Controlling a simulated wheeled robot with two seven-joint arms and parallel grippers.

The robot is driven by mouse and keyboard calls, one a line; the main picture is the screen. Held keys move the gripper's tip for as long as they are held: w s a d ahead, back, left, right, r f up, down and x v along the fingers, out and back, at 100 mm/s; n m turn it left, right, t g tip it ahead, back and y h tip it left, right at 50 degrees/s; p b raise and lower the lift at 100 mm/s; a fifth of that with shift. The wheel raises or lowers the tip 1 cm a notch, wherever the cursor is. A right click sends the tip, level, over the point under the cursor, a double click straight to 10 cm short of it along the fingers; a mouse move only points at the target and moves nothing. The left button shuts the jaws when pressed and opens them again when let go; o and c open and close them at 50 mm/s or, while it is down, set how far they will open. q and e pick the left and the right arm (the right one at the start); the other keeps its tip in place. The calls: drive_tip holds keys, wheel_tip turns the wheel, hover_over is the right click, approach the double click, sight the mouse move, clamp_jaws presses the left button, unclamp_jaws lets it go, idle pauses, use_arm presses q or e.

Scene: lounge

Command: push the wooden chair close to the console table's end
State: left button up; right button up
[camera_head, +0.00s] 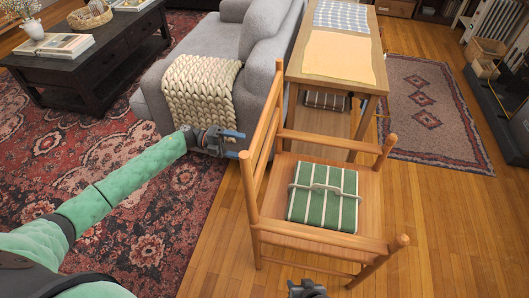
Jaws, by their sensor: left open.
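The wooden chair (370,186) stands on the wood floor in the middle right of the head view. A green striped parcel or cushion (323,195) lies on its seat. The console table (365,85) is just beyond the chair, and its near end sits close to the chair's far side; whether they touch I cannot tell. My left gripper (236,144) is open, with its fingertips beside the chair's ladder back on the left. Contact is unclear. My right gripper (307,288) barely shows at the bottom edge, below the chair's near side; its fingers are not clear.
A grey sofa (208,45) with a cream knitted throw (203,88) stands left of the console. A dark coffee table (100,50) is at upper left on a red rug (150,220). A smaller rug (425,110) lies right of the console. Floor at lower right is clear.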

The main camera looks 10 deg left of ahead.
use_arm(q)
drive_tip(key=shift+a, duration=0.7)
